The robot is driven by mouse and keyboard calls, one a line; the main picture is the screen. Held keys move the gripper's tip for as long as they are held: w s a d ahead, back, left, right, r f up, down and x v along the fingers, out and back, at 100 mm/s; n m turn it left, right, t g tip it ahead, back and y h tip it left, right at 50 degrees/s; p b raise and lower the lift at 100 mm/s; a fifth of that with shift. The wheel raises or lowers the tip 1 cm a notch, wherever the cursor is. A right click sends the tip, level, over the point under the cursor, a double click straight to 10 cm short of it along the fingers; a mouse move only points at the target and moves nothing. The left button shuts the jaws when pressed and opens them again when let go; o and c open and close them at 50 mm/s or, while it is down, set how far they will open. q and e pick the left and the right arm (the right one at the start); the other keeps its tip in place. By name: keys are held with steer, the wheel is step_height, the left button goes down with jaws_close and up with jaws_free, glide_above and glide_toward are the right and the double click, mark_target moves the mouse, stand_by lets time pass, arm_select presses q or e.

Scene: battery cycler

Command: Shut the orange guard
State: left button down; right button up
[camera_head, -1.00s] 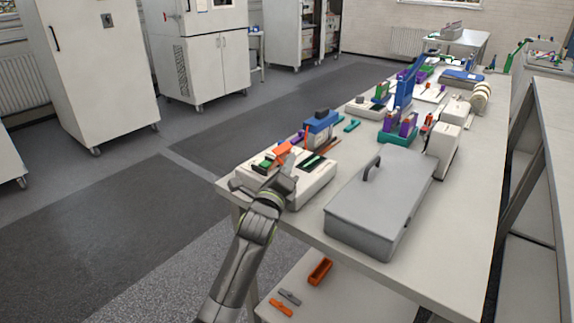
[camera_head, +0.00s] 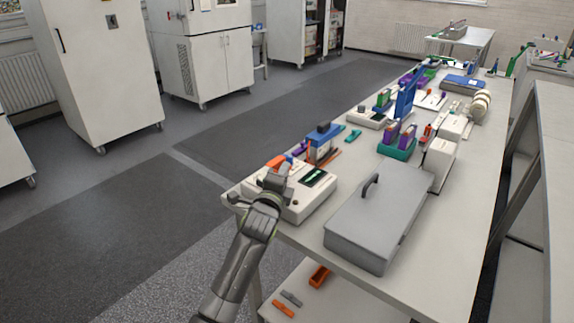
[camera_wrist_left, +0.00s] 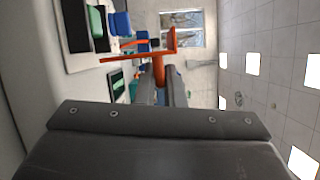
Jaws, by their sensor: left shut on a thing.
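The orange guard (camera_head: 277,162) shows as a small orange patch at the far left part of a white cycler box (camera_head: 308,202) on the near left table end. In the left wrist view the guard (camera_wrist_left: 136,47) is an orange frame with a thin bar and a round orange grip. My left gripper (camera_head: 274,174) is over the left part of the box, its hand covering much of it. In the wrist view its fingers (camera_wrist_left: 161,88) are closed on the orange grip. The guard stands clear of the box there; its exact angle is unclear. My right gripper is out of view.
A grey lidded case (camera_head: 378,218) with a handle stands right of the box. A blue-topped unit (camera_head: 323,142) stands behind it, with a green rack (camera_head: 397,149) farther right. Loose orange parts (camera_head: 283,308) lie on the lower shelf. The floor left of the table is clear.

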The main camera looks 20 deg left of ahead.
mark_target(273, 163)
arm_select(q)
steer(key=a+n+g+p, duration=0.1)
steer(key=n+p, duration=0.1)
steer(key=a+n+p, duration=0.1)
steer(key=p, duration=0.2)
steer(key=w+a+r+n+g+p, duration=0.1)
steer(key=n+p, duration=0.1)
steer(key=p, duration=0.1)
steer(key=shift+r+n+g, duration=0.1)
steer(key=shift+n+g, duration=0.2)
steer(key=shift+w+a+f+n+g+h+p, duration=0.2)
steer(key=shift+a+n+h+p, duration=0.15)
steer(key=shift+n+p, duration=0.2)
steer(key=shift+w+a+f+n+g+h+p, duration=0.1)
steer(key=shift+a+n+g+h+p, duration=0.2)
steer(key=shift+n+p, duration=0.25)
steer(key=shift+w+a+f+n, duration=0.1)
steer(key=shift+a+f+n, duration=0.3)
steer(key=shift+n, duration=0.3)
steer(key=shift+w+a+f+n+g+h, duration=0.15)
steer(key=shift+a+f+n+g+h, duration=0.1)
steer(key=shift+a+n+g+h, duration=0.3)
steer(key=n+b, duration=0.1)
steer(key=f+n+h+b, duration=0.1)
steer(key=shift+w+a+f+g+b, duration=0.1)
steer(key=shift+w+a+g+b, duration=0.1)
steer(key=shift+a+g+b, duration=0.15)
steer(key=shift+a+f+n+h+b, duration=0.15)
steer(key=shift+f+n+h+b, duration=0.2)
steer(key=shift+n+b, duration=0.3)
